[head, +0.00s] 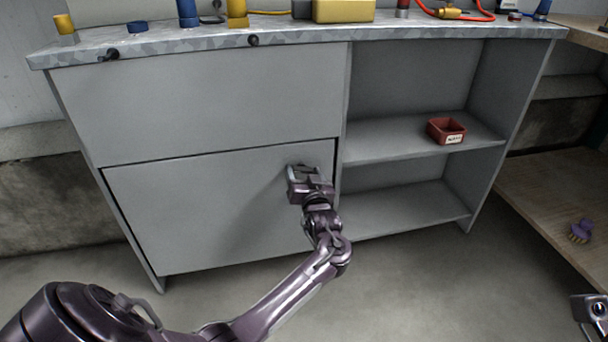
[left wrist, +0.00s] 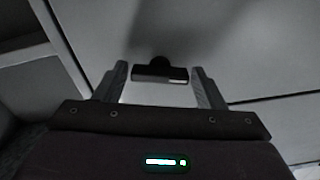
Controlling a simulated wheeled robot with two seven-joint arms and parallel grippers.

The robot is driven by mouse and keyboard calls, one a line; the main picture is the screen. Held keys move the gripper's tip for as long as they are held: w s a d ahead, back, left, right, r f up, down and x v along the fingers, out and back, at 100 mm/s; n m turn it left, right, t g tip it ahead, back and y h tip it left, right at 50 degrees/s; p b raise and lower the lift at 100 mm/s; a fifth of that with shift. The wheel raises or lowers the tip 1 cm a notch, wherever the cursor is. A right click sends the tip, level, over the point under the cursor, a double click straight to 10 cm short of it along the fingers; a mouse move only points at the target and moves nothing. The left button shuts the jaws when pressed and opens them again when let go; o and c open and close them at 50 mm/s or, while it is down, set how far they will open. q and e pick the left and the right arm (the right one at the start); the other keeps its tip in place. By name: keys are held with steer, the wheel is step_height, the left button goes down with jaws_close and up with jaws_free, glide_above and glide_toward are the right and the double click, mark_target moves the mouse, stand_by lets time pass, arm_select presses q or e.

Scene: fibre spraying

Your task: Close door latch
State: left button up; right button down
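The lower left door (head: 200,210) of the grey cabinet sits in its frame, with a thin dark gap along its top edge. My left gripper (head: 304,172) is in front of this door, near its upper right corner, and hides the latch in the head view. In the left wrist view a small dark latch handle (left wrist: 160,74) stands out from the panel. The open fingers of my left gripper (left wrist: 160,68) are on either side of it, with gaps to both. Part of what looks like my right gripper (head: 592,310) shows at the lower right edge; its fingers cannot be made out.
The cabinet's right side has open shelves, with a red bin (head: 446,131) on the middle one. Bottles and tools stand on the worktop (head: 200,42). A wooden shelf (head: 545,185) with a purple brush (head: 581,231) is at the right. The floor in front is clear.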

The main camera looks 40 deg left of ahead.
arm_select(q)
steer(key=c, duration=0.6)
steer(key=shift+n, duration=1.2)
steer(key=shift+c, duration=0.2)
steer(key=shift+n, duration=0.4)
steer(key=o, duration=1)
